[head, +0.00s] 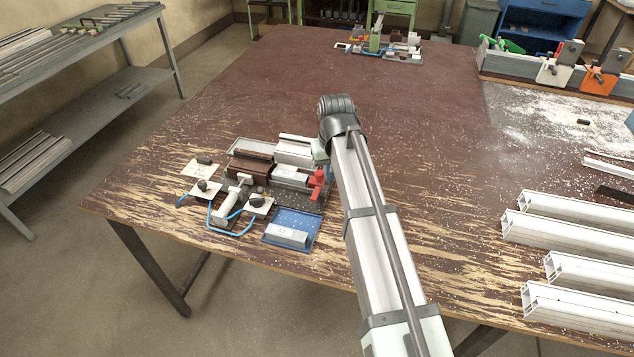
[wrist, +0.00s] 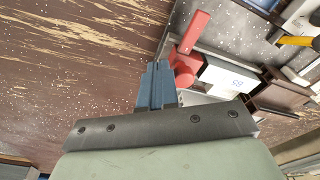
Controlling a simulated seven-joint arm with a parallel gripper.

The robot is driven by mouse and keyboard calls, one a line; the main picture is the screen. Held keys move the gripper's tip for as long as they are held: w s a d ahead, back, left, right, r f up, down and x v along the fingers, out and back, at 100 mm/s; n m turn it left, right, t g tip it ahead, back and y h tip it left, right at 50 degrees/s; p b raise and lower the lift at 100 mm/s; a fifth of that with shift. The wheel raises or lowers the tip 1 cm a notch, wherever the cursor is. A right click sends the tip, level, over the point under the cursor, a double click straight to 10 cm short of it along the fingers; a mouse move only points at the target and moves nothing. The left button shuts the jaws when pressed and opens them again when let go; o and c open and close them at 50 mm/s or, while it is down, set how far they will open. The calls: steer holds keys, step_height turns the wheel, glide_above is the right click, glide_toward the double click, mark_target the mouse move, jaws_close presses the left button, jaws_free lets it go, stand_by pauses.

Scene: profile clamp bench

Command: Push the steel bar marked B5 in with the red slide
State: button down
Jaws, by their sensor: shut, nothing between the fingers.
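The red slide (wrist: 194,33) has a long red handle and a rounded red body; it also shows in the head view (head: 317,183) at the right end of the clamp fixture. A pale steel bar (wrist: 222,76) lies beside it, with a small marking that looks like B5 turned over; it also shows in the head view (head: 289,174). My gripper (wrist: 158,68) is shut and empty, its blue fingers close beside the red body. I cannot tell whether they touch. In the head view my arm hides most of the gripper.
A blue tray (head: 273,243) with another pale bar (head: 287,235) is in front of the fixture. Cards with black knobs, a light cylinder and blue tubing lie to its left. White profiles (head: 570,220) lie at the right. The table's middle (head: 250,90) is clear.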

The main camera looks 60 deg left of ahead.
steer(key=shift+s+a, duration=4.6)
stand_by(0.6)
steer(key=shift+r, duration=0.15)
stand_by(0.3)
step_height(320, 180, up, 7)
steer(key=shift+w+d, duration=0.45)
stand_by(0.5)
stand_by(0.4)
